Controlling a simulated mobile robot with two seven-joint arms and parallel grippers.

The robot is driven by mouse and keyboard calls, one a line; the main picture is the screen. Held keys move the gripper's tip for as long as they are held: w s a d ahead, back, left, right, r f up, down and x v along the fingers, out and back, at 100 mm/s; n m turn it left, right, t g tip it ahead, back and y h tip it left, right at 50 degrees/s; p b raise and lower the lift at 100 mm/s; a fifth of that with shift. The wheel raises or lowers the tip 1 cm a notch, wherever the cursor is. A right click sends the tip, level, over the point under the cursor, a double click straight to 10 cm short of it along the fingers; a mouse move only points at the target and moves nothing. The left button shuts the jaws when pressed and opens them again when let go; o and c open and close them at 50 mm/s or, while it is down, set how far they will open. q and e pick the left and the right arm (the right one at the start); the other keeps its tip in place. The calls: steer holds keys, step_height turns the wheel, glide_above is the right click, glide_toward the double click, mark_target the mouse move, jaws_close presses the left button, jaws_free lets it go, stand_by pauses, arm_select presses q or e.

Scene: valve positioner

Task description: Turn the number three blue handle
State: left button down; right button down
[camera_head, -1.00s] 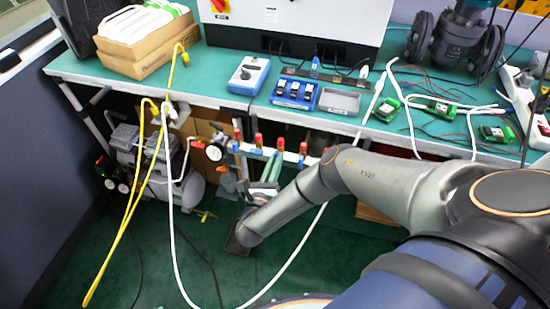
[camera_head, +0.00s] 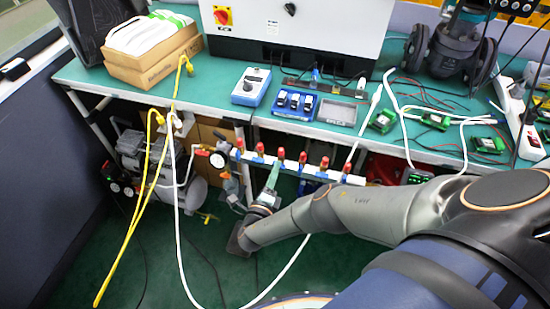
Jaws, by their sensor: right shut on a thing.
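A white manifold bar (camera_head: 311,175) runs below the bench edge, with several red-capped valves along it. The third valve from the left has a red cap (camera_head: 281,154); its blue handle is mostly hidden by my fingers. My right gripper (camera_head: 275,167) reaches up to this valve from below and is shut on its blue handle. The exact finger contact is too small to see. The second valve (camera_head: 260,148) is to the left and the fourth valve (camera_head: 303,158) to the right, both apart from the gripper. My left gripper is not in view.
The green bench (camera_head: 215,82) overhangs the manifold. A pressure gauge (camera_head: 218,160) and a compressor (camera_head: 132,144) are at the left. A yellow hose (camera_head: 144,208) and a white hose (camera_head: 178,235) hang down in front. The green floor below is mostly clear.

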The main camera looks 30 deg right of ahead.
steer(key=n, duration=0.3)
steer(key=shift+f+n+p, duration=0.1)
steer(key=shift+n+p, duration=0.2)
steer(key=shift+p, duration=0.05)
steer(key=shift+n, duration=0.3)
steer(key=c, duration=0.9)
jaws_free()
